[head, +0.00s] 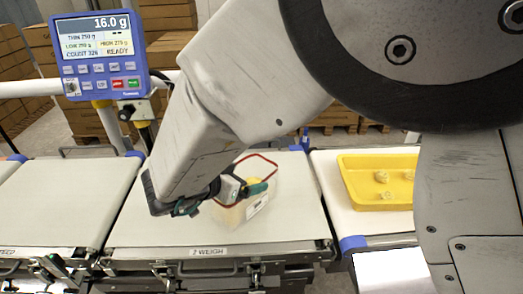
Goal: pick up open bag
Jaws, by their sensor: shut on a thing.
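The open bag (236,213) stands upright on the middle belt section, the one labelled "2 WEIGH" (150,225). It is pale and see-through with a red rim around its open mouth, and something yellowish shows inside. A printed label is on its front right side. My gripper (250,189) is at the bag's upper part, with teal fingertips shut on it. My arm hides the bag's left side and part of the gripper. I cannot tell whether the bag's base touches the belt.
A blue weigh display (98,45) reads 16.0 g and READY at the back left. A yellow tray (347,190) with several small pale lumps sits on the right belt. The left belt (45,205) is clear. Cardboard boxes (168,50) are stacked behind.

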